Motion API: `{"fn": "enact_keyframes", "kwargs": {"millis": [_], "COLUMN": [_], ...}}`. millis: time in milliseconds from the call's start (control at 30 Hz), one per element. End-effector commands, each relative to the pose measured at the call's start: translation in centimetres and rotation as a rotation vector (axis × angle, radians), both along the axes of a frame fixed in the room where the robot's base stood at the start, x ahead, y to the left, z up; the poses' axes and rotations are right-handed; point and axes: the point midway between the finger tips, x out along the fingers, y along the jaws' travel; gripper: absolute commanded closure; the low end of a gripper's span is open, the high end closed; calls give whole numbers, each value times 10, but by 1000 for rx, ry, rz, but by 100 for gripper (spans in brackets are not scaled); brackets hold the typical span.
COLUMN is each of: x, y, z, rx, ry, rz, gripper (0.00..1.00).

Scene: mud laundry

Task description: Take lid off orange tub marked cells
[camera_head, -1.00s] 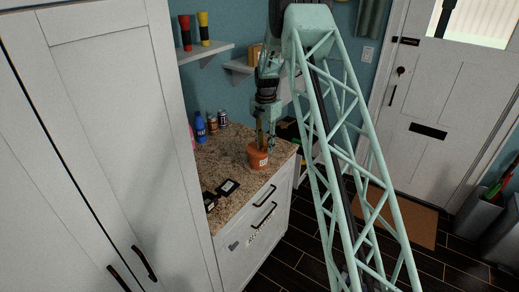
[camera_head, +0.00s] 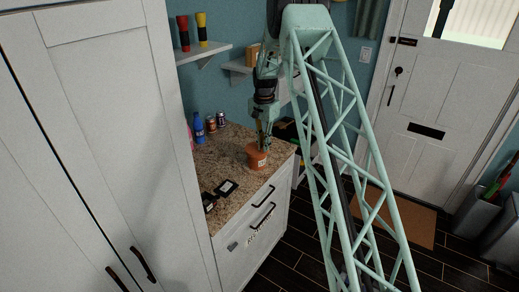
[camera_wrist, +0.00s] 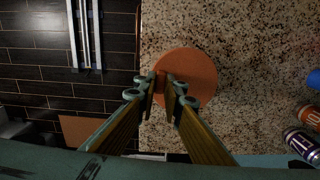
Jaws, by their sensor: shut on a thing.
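The orange tub (camera_head: 258,163) stands upright near the counter's front right corner, with a small pale label on its front. In the wrist view I look straight down on its round orange lid (camera_wrist: 200,68), which hides the tub below. My gripper (camera_wrist: 165,97) points down over the lid; it also shows in the head view (camera_head: 263,139). Its fingers are shut on a small raised part at the lid's middle, seemingly the lid's knob, mostly hidden between the fingertips. The lid appears seated on the tub; I see no gap.
Speckled counter (camera_head: 222,160) lies clear left of the tub. A blue bottle (camera_head: 199,127) and small cans (camera_head: 216,121) stand at the back. A tall white cupboard (camera_head: 105,130) bounds the left.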

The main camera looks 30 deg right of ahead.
Motion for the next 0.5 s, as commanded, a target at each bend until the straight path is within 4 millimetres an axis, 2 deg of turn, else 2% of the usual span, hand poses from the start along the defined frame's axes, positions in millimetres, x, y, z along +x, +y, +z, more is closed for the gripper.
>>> {"fn": "enact_keyframes", "kwargs": {"millis": [267,500], "x": [0,1], "y": [0,0], "z": [4,18], "rx": [0,0], "ry": [-1,-2], "rz": [0,0], "gripper": [99,99]}}
